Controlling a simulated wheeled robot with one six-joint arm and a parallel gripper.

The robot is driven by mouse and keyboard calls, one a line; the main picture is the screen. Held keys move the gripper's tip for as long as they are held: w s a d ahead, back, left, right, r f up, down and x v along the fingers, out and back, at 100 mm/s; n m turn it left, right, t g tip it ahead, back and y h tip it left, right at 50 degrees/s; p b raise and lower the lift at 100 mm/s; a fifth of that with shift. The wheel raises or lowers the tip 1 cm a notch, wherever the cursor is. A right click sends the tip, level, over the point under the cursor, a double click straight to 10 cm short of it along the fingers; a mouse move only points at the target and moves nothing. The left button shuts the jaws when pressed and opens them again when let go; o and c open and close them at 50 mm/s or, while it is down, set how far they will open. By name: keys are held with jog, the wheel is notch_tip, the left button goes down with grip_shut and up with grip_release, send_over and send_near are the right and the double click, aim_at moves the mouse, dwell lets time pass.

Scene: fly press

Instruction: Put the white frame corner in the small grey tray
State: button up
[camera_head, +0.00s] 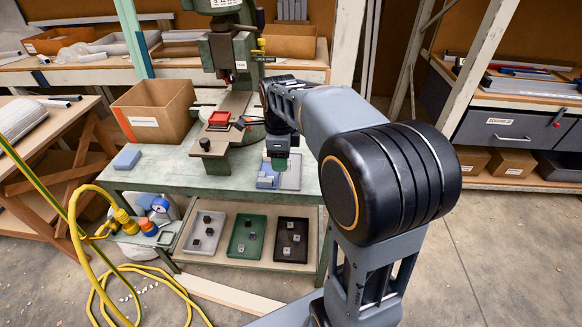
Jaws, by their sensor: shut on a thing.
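The green press (243,55) stands behind my gripper, with its red plate (219,118) in front. A green tray (238,251) and a black tray (283,262) share the lower shelf. A yellow hose (75,225) hangs left.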

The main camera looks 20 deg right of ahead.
jog(key=w+d+f, duration=0.5)
jog(key=w+f, duration=0.2)
jog(key=shift+d, duration=0.4)
jog(key=shift+w+d+f, duration=0.35)
jog(key=shift+w+f, duration=0.1)
jog(key=shift+f, duration=0.1)
jog(key=shift+w+d+f+b, duration=0.15)
jog(key=shift+f+b, duration=0.15)
jog(key=shift+f, duration=1.45)
jog(key=shift+f, duration=0.15)
jog(key=o, duration=1)
